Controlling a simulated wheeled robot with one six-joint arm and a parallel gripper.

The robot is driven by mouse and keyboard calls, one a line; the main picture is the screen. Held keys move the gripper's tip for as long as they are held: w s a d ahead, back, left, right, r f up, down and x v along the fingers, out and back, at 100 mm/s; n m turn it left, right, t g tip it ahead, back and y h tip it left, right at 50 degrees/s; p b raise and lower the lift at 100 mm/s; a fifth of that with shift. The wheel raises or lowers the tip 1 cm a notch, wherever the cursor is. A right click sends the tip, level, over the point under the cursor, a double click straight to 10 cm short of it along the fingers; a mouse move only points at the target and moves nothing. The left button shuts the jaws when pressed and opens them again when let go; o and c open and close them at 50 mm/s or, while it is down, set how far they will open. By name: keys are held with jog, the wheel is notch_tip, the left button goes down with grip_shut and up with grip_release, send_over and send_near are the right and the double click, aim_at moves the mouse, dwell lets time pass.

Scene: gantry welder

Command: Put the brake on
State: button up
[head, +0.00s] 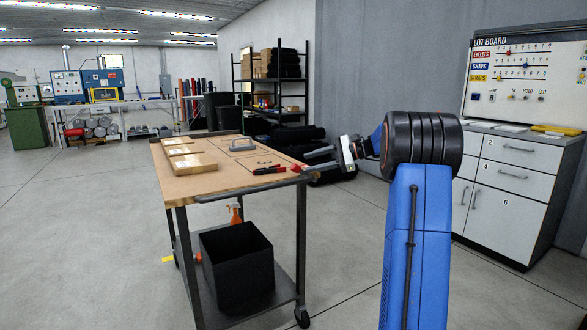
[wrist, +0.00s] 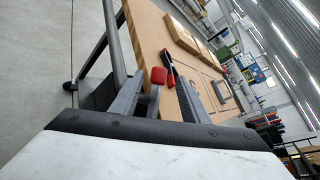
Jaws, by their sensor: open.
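A wheeled cart (head: 225,170) with a wooden top stands left of my arm in the head view. A small red part (head: 297,168) shows at the cart's near right corner, by the push bar (head: 250,188). In the wrist view a red block (wrist: 158,75) appears between the fingers, seemingly the same part. My gripper (head: 308,160) is open beside that corner; its fingers also show in the wrist view (wrist: 160,85). I cannot tell whether either finger touches the red part. A black caster (head: 302,316) shows under the near right leg; no brake pedal can be made out on it.
Red-and-black pliers (head: 268,170), flat boxes (head: 190,164) and a grey handle (head: 242,145) lie on the cart top. A black bin (head: 238,268) sits on its lower shelf. White drawers (head: 505,175) stand right. The floor left of the cart is clear.

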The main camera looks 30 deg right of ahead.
aim_at(297, 166)
jog(key=x, duration=0.8)
jog(key=shift+c, duration=0.4)
grip_shut()
